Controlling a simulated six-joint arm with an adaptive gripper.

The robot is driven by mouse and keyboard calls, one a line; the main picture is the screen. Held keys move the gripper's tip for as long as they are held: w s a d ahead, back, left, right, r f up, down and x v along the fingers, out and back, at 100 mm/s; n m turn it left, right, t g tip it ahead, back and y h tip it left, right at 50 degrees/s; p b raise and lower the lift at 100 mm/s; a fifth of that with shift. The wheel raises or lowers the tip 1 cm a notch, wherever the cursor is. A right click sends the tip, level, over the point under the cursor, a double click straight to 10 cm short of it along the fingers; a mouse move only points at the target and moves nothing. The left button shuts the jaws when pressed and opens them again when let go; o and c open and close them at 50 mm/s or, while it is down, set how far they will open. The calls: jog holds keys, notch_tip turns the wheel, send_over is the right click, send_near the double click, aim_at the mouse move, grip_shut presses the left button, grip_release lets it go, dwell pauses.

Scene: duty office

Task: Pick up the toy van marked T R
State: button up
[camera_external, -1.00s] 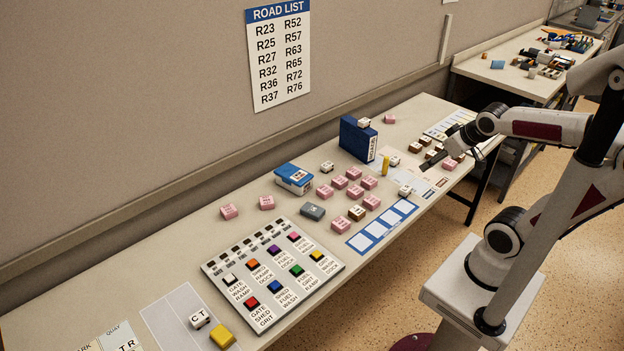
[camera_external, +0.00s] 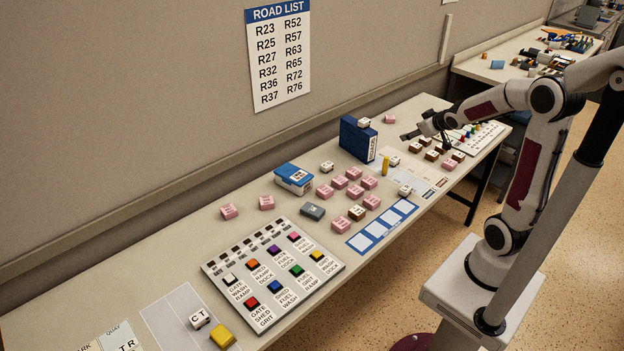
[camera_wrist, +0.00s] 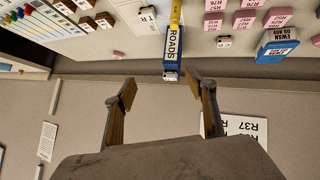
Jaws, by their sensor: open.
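The letters T R (camera_external: 125,346) show on a pale patch at the bottom left edge of the external view; the picture cuts it off, and I cannot tell whether it is a van or print. A small white van (camera_wrist: 147,13) beside the blue ROADS binder in the wrist view has upside-down letters starting with T, too small to read surely; it appears to be the white van (camera_external: 394,161) right of the binder. My gripper (camera_external: 422,134) is open and empty, above the table's far part; its fingers (camera_wrist: 162,88) show apart in the wrist view.
The blue ROADS binder (camera_external: 357,140) stands upright with a white van (camera_external: 364,122) on top. Other white vans include one marked C T (camera_external: 200,318). Pink blocks (camera_external: 354,173), brown blocks (camera_external: 432,155) and a yellow post (camera_external: 386,166) are nearby. A wall stands behind the table.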

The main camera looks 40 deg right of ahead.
jog(key=w+d+f+t+y, duration=0.1)
jog(key=w+d+f+t, duration=0.1)
jog(key=w+d+f, duration=0.55)
jog(key=n+t+y, duration=0.1)
jog(key=t+y, duration=0.1)
jog(key=y, duration=0.1)
send_near(395, 158)
jog(key=shift+w+a+r, duration=0.1)
jog(key=shift+w+r, duration=0.45)
jog(key=shift+s+f, duration=0.25)
jog(key=shift+f, duration=0.35)
jog(key=shift+w, duration=0.1)
jog(key=shift+x, duration=1.25)
jog(key=shift+w, duration=0.1)
jog(key=shift+x, duration=2.55)
jog(key=shift+f, duration=0.2)
